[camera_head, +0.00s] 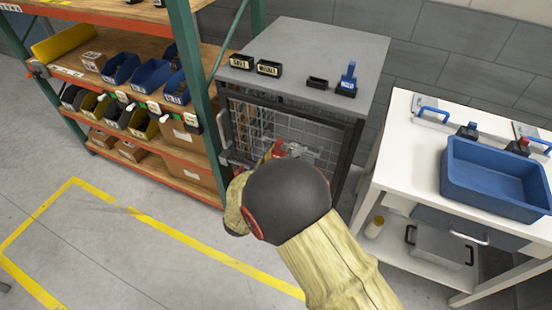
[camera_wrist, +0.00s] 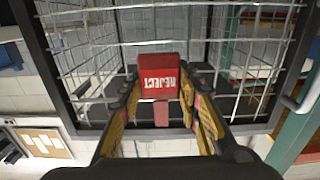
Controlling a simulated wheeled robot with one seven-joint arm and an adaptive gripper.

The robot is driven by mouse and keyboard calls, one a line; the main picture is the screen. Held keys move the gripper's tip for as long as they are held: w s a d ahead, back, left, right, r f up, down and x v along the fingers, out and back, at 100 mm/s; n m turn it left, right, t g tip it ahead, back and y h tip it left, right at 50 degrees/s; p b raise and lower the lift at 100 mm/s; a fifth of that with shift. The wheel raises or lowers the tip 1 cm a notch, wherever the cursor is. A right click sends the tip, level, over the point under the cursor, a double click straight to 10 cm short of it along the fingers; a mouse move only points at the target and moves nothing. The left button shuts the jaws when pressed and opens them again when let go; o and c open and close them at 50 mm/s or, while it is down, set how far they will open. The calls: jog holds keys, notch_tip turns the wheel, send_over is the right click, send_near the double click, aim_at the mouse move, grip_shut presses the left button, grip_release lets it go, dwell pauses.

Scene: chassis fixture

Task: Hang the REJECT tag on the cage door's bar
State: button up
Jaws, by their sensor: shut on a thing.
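The red REJECT tag (camera_wrist: 160,77) is held between the two fingers of my gripper (camera_wrist: 160,100), its white lettering upside down in the wrist view. In the head view a bit of red (camera_head: 274,150) shows at my gripper (camera_head: 280,155), in front of the cage door. The cage door (camera_head: 243,130) is a wire grid in a dark frame; its mesh (camera_wrist: 240,45) lies just beyond the tag in the wrist view. Whether the tag touches a bar, and which bar, cannot be told. My wrist hides the door's lower part in the head view.
The cage's grey top (camera_head: 320,50) carries small black bins (camera_head: 268,68) and a blue item (camera_head: 348,78). A pale handle (camera_head: 224,130) stands at the door's left edge. Shelving (camera_head: 190,80) is close on the left; a white bench (camera_head: 405,130) with a blue tray (camera_head: 490,205) is right.

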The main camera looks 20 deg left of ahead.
jog(key=shift+w+d+f+b, duration=0.1)
jog(key=shift+w+f+b, duration=0.2)
jog(key=shift+w, duration=0.25)
jog(key=shift+w+f+b, duration=0.15)
jog(key=shift+w+f, duration=0.1)
jog(key=shift+w, duration=0.3)
jog(key=o, duration=1.1)
jog(key=shift+c, duration=0.2)
jog(key=s+a, duration=0.1)
jog(key=s, duration=1.1)
